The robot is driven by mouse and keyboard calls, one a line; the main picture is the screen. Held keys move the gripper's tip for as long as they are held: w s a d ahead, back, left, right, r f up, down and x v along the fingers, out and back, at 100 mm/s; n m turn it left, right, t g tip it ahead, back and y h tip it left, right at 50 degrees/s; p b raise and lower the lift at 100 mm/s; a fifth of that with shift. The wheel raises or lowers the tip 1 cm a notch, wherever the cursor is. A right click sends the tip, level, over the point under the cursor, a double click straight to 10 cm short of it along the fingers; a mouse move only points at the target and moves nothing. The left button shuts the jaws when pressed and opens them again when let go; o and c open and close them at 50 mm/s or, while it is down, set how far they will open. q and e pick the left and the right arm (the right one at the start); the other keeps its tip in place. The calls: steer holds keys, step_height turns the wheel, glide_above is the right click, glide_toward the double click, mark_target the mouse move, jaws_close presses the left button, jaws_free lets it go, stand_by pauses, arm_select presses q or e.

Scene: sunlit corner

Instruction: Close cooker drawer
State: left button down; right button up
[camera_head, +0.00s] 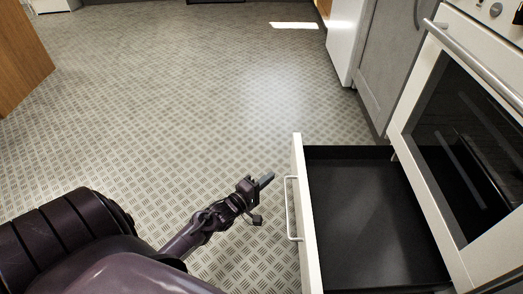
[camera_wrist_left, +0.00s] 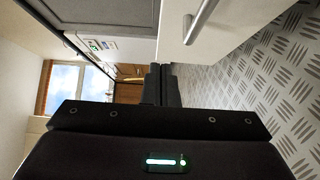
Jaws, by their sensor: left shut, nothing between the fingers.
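The cooker drawer (camera_head: 370,215) is pulled out below the oven at the right of the head view; its inside is dark and empty. Its white front panel (camera_head: 305,215) faces left and carries a metal bar handle (camera_head: 292,208). My left gripper (camera_head: 264,181) is shut and empty, just left of the handle and apart from it. In the left wrist view the shut fingers (camera_wrist_left: 162,85) show at the middle, with the white drawer front (camera_wrist_left: 235,25) and its handle (camera_wrist_left: 203,20) above right. My right gripper is not in view.
The oven door (camera_head: 465,130) with its long handle stands above the drawer. A grey cabinet (camera_head: 388,60) and a white appliance (camera_head: 346,40) stand beyond it. A wooden piece (camera_head: 20,60) is at far left. The patterned floor (camera_head: 190,100) between is clear.

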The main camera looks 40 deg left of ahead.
mark_target(297, 165)
arm_select(q)
steer(key=w+d+b, duration=0.1)
steer(key=w, duration=0.1)
steer(key=w+d+b, duration=0.1)
steer(key=w+b, duration=0.1)
steer(key=w+d+b, duration=0.1)
steer(key=w, duration=0.1)
steer(key=shift+w+d+f, duration=0.1)
steer(key=shift+w+d, duration=0.2)
steer(key=shift+d, duration=0.05)
